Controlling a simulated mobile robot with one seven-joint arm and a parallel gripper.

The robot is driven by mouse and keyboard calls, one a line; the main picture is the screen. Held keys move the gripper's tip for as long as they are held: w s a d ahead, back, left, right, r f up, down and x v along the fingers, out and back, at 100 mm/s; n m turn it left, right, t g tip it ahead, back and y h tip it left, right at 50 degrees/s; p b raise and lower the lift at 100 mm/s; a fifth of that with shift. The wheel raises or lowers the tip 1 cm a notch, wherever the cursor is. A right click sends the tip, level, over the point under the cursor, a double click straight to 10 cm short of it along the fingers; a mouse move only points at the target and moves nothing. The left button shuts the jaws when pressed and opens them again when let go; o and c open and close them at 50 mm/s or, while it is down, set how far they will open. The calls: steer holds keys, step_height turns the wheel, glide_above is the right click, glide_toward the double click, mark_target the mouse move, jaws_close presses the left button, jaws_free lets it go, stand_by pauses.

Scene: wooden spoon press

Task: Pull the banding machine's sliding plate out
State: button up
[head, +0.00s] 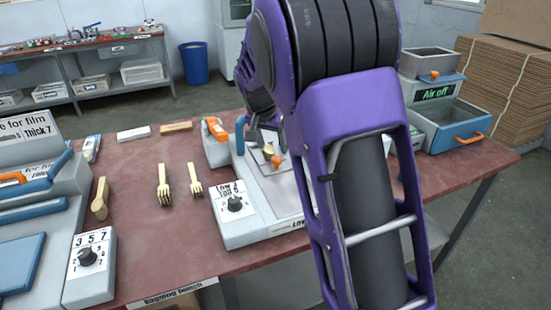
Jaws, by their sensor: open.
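A light grey machine with a black dial (248,215) stands in the middle of the red bench and seems to be the banding machine. A flat grey plate (262,160) with an orange knob (276,161) sits on it, behind the dial; how far it slides out cannot be told. My gripper (266,142) is open, low over the plate's back part, close to the orange knob. Whether it touches anything cannot be told. My purple arm hides the machine's right side and part of my gripper.
Wooden forks (194,181) and a wooden spoon (100,199) lie left of the machine. A blue-grey machine (40,215) fills the left end. A unit with a blue drawer (458,132) stands at the right. The bench's front middle-left is clear.

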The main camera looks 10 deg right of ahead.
mark_target(276, 158)
steer(key=x, duration=0.6)
steer(key=shift+w+b, duration=0.1)
steer(key=shift+b, duration=0.25)
steer(key=shift+c, duration=0.2)
jaws_close()
stand_by(0.9)
